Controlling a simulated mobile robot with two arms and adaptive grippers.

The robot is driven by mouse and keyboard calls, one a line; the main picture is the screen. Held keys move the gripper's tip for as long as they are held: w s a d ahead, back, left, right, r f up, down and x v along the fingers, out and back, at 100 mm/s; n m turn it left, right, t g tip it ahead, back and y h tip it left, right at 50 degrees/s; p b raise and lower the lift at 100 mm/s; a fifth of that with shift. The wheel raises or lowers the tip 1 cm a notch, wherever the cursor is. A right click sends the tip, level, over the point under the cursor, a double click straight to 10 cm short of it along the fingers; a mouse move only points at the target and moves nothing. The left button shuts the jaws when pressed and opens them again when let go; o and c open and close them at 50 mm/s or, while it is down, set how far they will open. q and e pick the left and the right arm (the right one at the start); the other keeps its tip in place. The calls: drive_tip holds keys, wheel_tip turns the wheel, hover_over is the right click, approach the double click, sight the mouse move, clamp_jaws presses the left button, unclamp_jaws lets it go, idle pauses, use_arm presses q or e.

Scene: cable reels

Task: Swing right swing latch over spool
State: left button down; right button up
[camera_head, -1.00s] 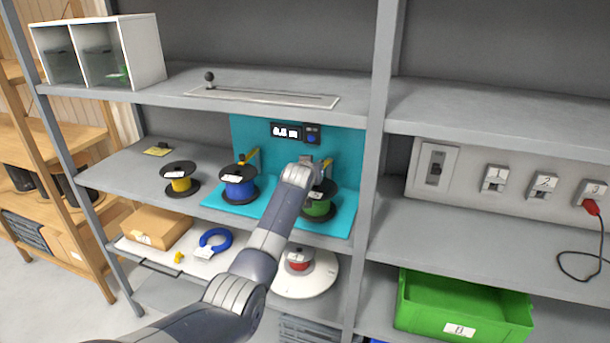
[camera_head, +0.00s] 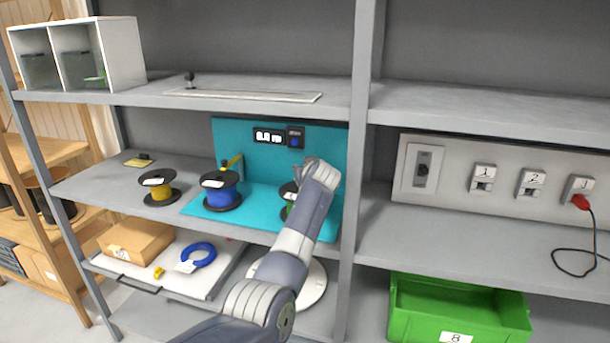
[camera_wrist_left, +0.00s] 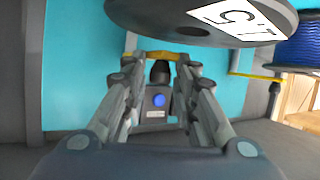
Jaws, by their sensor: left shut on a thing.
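The right spool is green with black flanges (camera_head: 288,193) and stands on the teal mat, largely hidden behind my left arm. Its dark flange with a white label (camera_wrist_left: 185,18) fills the top of the left wrist view. My left gripper (camera_wrist_left: 160,62) is shut on the right swing latch, whose yellow part (camera_wrist_left: 152,55) shows between the fingertips. The head view hides this grip behind my wrist. I cannot tell whether the latch lies over the spool. The blue spool (camera_head: 221,193) stands to the left, with a yellow latch (camera_head: 233,161) behind it. My right gripper is not in view.
A teal back panel (camera_head: 233,135) with a display and blue button (camera_head: 295,142) rises behind the spools. A shelf post (camera_head: 357,170) stands close right of my wrist. A yellow spool (camera_head: 160,193) stands left of the mat. A green crate (camera_head: 455,305) sits lower right.

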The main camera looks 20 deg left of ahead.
use_arm(q)
drive_tip(key=shift+a+r, duration=0.1)
drive_tip(key=shift+r, duration=0.3)
drive_tip(key=c, duration=1.5)
unclamp_jaws()
drive_tip(key=shift+w, duration=0.1)
drive_tip(key=shift+f, duration=0.35)
drive_tip(key=shift+v, duration=0.75)
drive_tip(key=v, duration=1)
drive_tip(key=shift+r, duration=0.1)
